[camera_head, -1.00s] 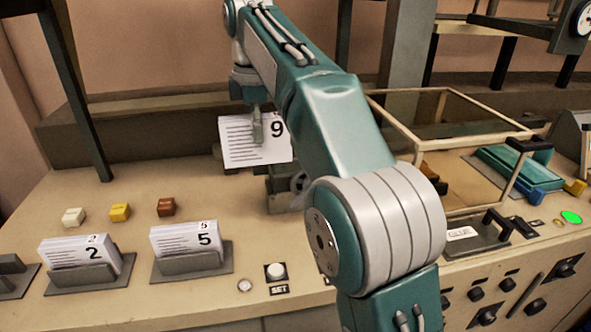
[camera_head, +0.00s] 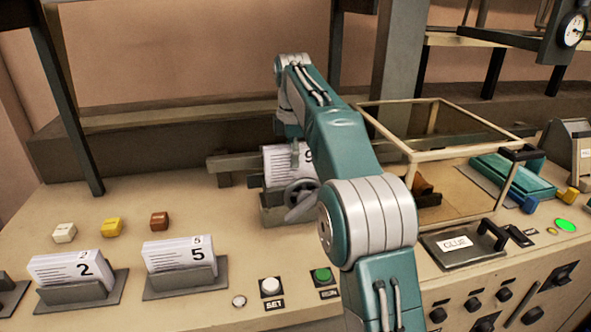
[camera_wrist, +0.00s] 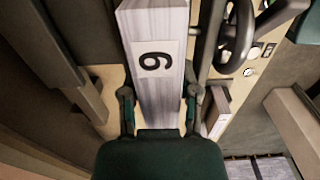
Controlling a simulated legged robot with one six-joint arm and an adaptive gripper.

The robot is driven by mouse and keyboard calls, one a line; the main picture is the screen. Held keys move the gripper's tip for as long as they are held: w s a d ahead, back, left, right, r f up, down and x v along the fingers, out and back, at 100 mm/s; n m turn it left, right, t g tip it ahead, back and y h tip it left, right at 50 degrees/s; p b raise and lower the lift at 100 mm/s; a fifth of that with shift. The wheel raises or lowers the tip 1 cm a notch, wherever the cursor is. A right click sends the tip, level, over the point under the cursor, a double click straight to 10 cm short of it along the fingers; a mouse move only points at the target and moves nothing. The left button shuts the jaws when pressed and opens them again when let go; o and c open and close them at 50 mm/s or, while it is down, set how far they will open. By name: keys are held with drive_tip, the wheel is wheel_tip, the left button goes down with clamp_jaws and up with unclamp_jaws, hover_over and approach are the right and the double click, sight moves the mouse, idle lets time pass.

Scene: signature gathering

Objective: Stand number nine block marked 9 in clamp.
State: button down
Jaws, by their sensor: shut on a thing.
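The block marked 9 (camera_head: 278,163) is a white stack with dark lines on its face. In the head view it stands upright at the clamp, partly hidden behind my arm. The clamp (camera_head: 270,215) is a grey metal fixture with a handwheel and a long bar. The wrist view shows the end of the block with its 9 label (camera_wrist: 152,62) between my fingers. My gripper (camera_wrist: 160,108) is shut on the block. In the head view the fingers are hidden behind my arm. I cannot tell whether the block rests on the clamp's base.
Blocks marked 2 (camera_head: 72,268) and 5 (camera_head: 180,255) sit in holders at the front left, with small coloured cubes behind them. A SET button (camera_head: 270,287) is in front of the clamp. A framed box (camera_head: 402,150) and a GLUE lid (camera_head: 458,243) are to the right.

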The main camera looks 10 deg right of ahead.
sight(296, 170)
drive_tip(key=f, duration=0.2)
drive_tip(key=d+f, duration=0.1)
drive_tip(key=shift+w+d+f, duration=0.1)
drive_tip(key=shift+w+f, duration=0.15)
drive_tip(key=shift+f, duration=0.5)
drive_tip(key=shift+c, duration=1.6)
unclamp_jaws()
drive_tip(key=shift+r, duration=0.1)
